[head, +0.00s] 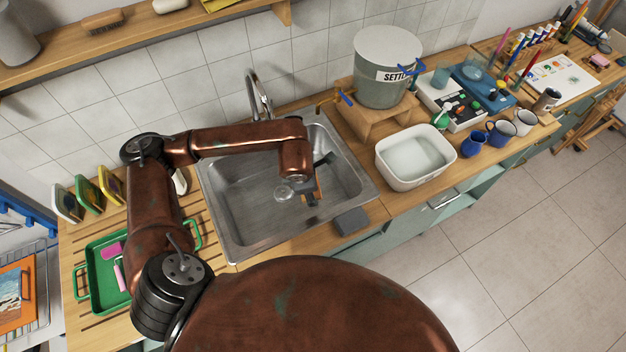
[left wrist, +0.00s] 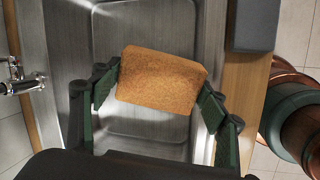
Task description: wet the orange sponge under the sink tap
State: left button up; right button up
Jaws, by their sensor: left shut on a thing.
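The orange sponge (left wrist: 160,80) is gripped by its two short ends between the fingers of my left gripper (left wrist: 160,94), over the steel sink basin (left wrist: 155,25). In the head view my left gripper (head: 312,190) hangs inside the sink's (head: 235,205) outline, and the arm hides most of the sponge. The chrome sink tap (head: 256,92) stands at the back edge of the sink; its end also shows at the left of the left wrist view (left wrist: 20,82), apart from the sponge. No water stream is visible. My right gripper is out of view.
A bucket (head: 382,85) with a small brass tap stands on a wooden stand right of the sink. A white basin (head: 414,160) and mugs (head: 500,133) are further right. A grey block (head: 351,221) sits at the sink's front edge. A green tray (head: 103,290) lies left.

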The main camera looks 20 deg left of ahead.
pick_arm(q)
jog(key=n+y, duration=0.1)
jog(key=n, duration=0.3)
jog(key=w+n+y, duration=0.1)
jog(key=n, duration=0.1)
jog(key=shift+w+d+f+y, duration=0.1)
jog(key=shift+d+y, duration=0.2)
jog(key=n, duration=0.1)
jog(key=n+y, duration=0.1)
jog(key=n, duration=0.1)
jog(key=shift+w+f+n, duration=0.1)
jog(key=shift+w+n, duration=0.2)
jog(key=shift+w+n+g+y, duration=0.2)
jog(key=shift+n+g+y, duration=0.45)
jog(key=shift+n, duration=0.55)
jog(key=shift+w+a+f, duration=0.2)
jog(key=shift+w+a, duration=0.15)
jog(key=shift+a, duration=0.4)
jog(key=shift+w+a+f, duration=0.2)
jog(key=shift+w+a, duration=0.1)
jog(key=shift+a, duration=0.4)
jog(key=w+a+f+b, duration=0.2)
jog(key=w+a, duration=0.2)
jog(key=a, duration=0.5)
jog(key=shift+w+a, duration=0.3)
jog(key=shift+w, duration=0.1)
